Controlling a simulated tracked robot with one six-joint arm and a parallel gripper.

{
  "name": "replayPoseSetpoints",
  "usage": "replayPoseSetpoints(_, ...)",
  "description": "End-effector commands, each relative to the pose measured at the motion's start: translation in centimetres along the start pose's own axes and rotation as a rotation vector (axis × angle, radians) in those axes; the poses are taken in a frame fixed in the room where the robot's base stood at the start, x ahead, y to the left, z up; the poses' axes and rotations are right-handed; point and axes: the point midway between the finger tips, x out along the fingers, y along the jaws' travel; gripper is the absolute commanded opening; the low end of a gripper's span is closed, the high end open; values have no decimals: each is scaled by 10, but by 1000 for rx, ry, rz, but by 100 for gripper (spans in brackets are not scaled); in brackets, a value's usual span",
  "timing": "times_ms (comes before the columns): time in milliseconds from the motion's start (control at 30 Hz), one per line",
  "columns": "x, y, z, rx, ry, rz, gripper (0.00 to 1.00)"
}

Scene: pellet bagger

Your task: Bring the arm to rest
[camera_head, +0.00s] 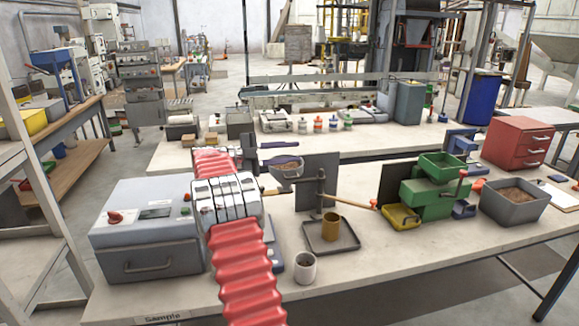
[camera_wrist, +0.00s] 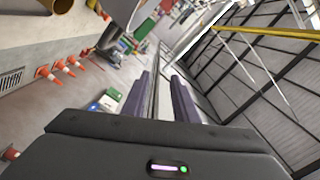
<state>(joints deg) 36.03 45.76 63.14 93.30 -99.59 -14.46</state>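My gripper (camera_head: 296,152) reaches out to the right above the work table, at the end of my red ribbed arm. Its two dark purple fingers also show in the wrist view (camera_wrist: 160,88). They stand apart with a clear gap, and nothing is held between them. A grey scoop-like container (camera_head: 288,169) with brown contents appears just below and behind the fingers in the head view. I cannot tell how far apart they are. The front table (camera_head: 400,255) lies below the arm.
A grey box machine (camera_head: 148,238) stands left of my arm. A dark tray (camera_head: 345,245) with a brass cup (camera_head: 331,226), a white cup (camera_head: 305,268), a green device (camera_head: 432,190) and a grey pellet bin (camera_head: 513,213) are on the table. Its front right is clear.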

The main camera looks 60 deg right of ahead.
Motion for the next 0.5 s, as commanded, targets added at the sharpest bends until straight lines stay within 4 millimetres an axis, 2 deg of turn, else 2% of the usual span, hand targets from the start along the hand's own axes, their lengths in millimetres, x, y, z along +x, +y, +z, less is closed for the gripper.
replayPoseSetpoints(133, 0, -6, -4, -3, 0, 1, 26)
replayPoseSetpoints(500, 0, -6, -4, -4, 0, 1, 26)
